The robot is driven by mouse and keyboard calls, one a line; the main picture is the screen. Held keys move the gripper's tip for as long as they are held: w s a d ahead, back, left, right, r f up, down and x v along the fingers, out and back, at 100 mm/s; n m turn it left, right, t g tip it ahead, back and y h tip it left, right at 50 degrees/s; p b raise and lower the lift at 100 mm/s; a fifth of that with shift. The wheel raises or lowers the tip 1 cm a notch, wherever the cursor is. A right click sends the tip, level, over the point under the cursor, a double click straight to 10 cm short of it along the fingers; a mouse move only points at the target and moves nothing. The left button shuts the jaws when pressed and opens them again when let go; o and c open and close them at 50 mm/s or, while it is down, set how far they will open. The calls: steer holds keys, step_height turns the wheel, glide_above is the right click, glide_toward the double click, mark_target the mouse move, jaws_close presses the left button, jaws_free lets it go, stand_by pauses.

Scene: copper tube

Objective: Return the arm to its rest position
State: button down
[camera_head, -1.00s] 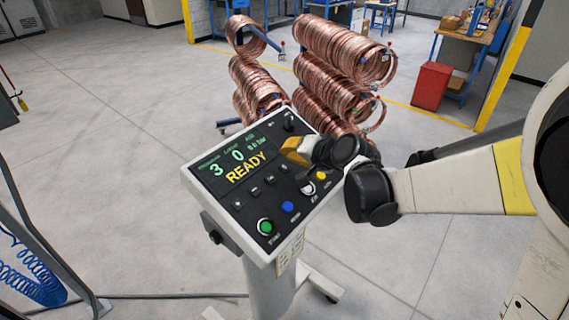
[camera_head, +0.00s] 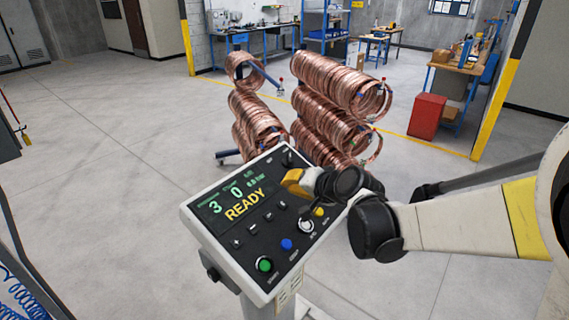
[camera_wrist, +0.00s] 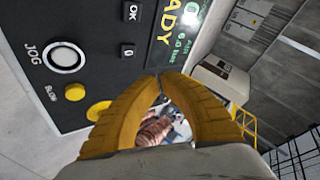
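My gripper (camera_head: 292,180) is over the top of the control panel (camera_head: 232,243), with my arm reaching in from the right. In the wrist view, the yellow fingers (camera_wrist: 157,76) curve together and their tips meet, with nothing held between them. The panel's screen (camera_head: 238,196) reads 3, 0 and READY in the head view. The wrist view shows the panel face (camera_wrist: 100,75) close by, with a white JOG button (camera_wrist: 65,57) and a yellow BLOW button (camera_wrist: 74,92). I cannot tell the exact gap between fingers and panel.
Copper tube coils hang on a rack behind the panel, in a left stack (camera_head: 258,125) and a right stack (camera_head: 335,105). A red bin (camera_head: 427,115) stands by a workbench (camera_head: 455,85) at the right. Blue coiled hose (camera_head: 30,302) is at the lower left. Floor on the left is clear.

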steer(key=s+d+f+n+g+h+b, duration=0.1)
steer(key=s+d+f+b, duration=0.3)
steer(key=s, duration=0.5)
steer(key=s+d+f+n+h+b, duration=0.1)
steer(key=s+d+f+h+b, duration=0.2)
steer(key=s+d+f+b, duration=0.2)
steer(key=s+d+f+n+g+h+b, duration=0.1)
steer(key=s+d+f+n+h+b, duration=0.1)
steer(key=s+d, duration=0.7)
steer(key=s+f+h+b, duration=0.1)
steer(key=s+f+b, duration=0.1)
steer(key=s, duration=0.2)
steer(key=shift+s+f+g+b, duration=0.2)
steer(key=shift+g+b, duration=0.1)
steer(key=shift+b, duration=0.1)
steer(key=shift+d, duration=0.1)
